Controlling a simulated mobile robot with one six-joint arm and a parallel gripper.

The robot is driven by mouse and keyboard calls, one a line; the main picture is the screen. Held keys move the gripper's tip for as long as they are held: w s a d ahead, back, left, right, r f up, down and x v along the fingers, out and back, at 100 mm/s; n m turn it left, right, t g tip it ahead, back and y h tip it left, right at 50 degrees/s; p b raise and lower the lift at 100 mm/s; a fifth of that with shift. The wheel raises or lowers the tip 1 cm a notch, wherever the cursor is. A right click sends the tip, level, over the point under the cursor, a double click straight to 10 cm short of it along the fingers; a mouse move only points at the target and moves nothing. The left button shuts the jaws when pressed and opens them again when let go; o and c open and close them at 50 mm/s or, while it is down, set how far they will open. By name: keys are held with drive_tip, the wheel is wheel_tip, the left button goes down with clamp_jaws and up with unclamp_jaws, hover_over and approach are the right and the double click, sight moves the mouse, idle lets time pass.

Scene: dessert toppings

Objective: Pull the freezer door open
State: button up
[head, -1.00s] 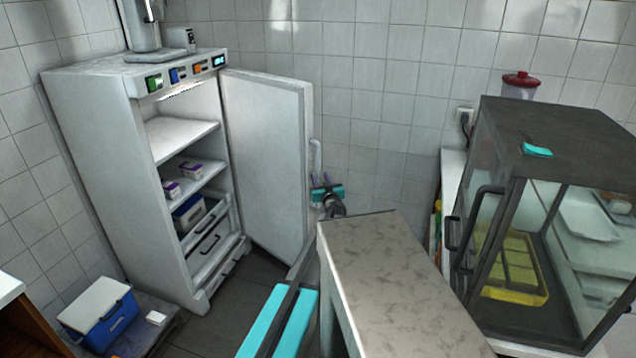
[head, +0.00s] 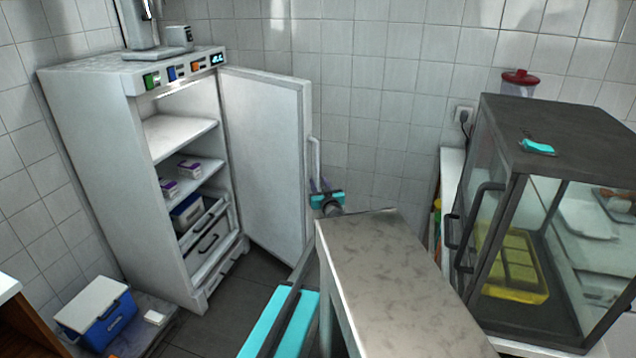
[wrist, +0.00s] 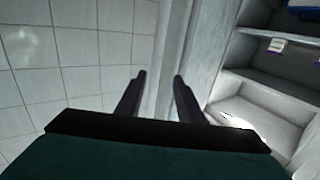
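The white freezer (head: 115,175) stands at the left in the head view. Its door (head: 265,165) is swung wide open to the right, and the shelves show. The white door handle (head: 316,155) is on the door's outer side, near its free edge. My gripper (head: 320,184) is by the lower end of the handle. In the wrist view my gripper (wrist: 160,76) has its two dark fingers spread apart, with the pale door edge (wrist: 172,40) ahead. Nothing is clearly held between them; whether a finger touches the handle cannot be told.
A grey-topped counter (head: 390,280) stands close to my arm at centre right. A glass display case (head: 560,130) is at the right. Purple-and-white boxes (head: 189,168) lie on a freezer shelf.

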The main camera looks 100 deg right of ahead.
drive_tip(key=a+b, duration=0.1)
drive_tip(key=a, duration=0.7)
drive_tip(key=shift+s+a, duration=0.2)
drive_tip(key=shift+a, duration=0.1)
